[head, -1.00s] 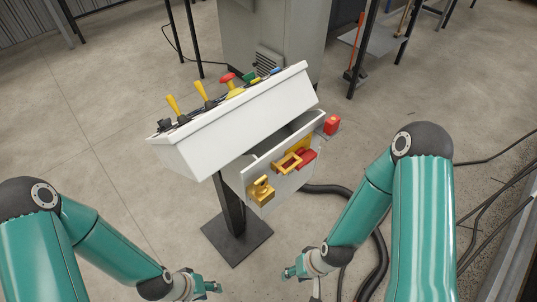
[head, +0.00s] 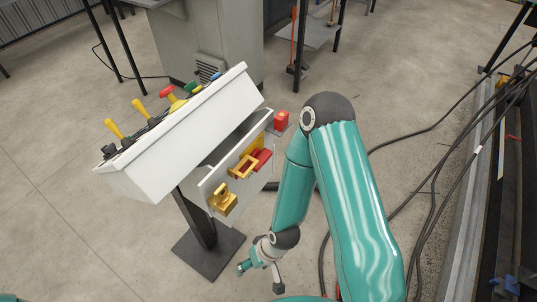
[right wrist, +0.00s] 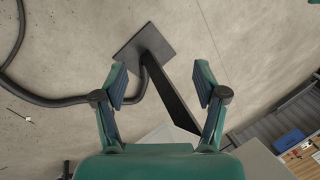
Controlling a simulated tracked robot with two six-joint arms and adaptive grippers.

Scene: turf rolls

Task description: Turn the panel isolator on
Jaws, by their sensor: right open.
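A white panel console (head: 190,118) stands on a black post. Its sloped top carries yellow levers, a red knob and coloured buttons. On its lower front face (head: 206,186) are a red handle (head: 262,160), which looks like the isolator, a yellow frame (head: 240,168) beside it and a brass padlock (head: 222,201) at the near end. My right gripper (head: 260,279) is open and empty, low in front of the panel and apart from it. In the right wrist view its spread fingers (right wrist: 161,82) have the post and floor beyond. My left gripper is out of view.
A red block (head: 281,121) sits at the panel's far end. The black base plate (head: 208,255) lies on the floor. A grey cabinet (head: 208,40) stands behind. Dark cables (head: 420,195) run over the floor at right, beside a metal rail.

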